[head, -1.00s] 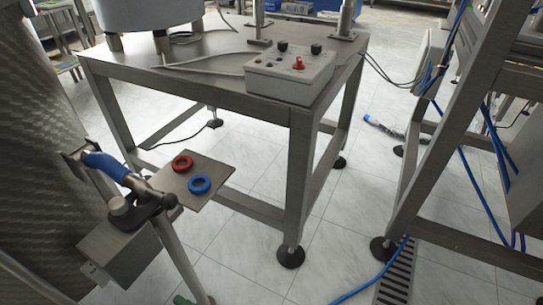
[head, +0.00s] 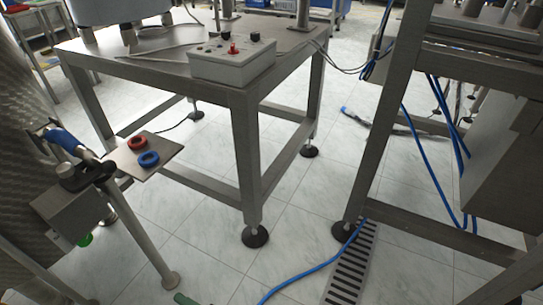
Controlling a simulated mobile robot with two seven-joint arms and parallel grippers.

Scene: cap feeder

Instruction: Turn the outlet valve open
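A blue lever handle (head: 66,141) with metal fittings shows at the left, beside a large curved metal vessel (head: 18,160). I cannot tell for certain whether this is the outlet valve, or whether it is open or closed. A small green part (head: 84,240) shows below it, and another green part (head: 184,299) is cut off by the bottom edge. Neither of my grippers is in view.
A small plate with a red ring (head: 137,142) and a blue ring (head: 149,159) sits beside the lever. A steel table (head: 240,110) carries a control box (head: 232,66). A blue hose (head: 305,272) crosses the floor near a drain grate (head: 350,275). A frame stands right.

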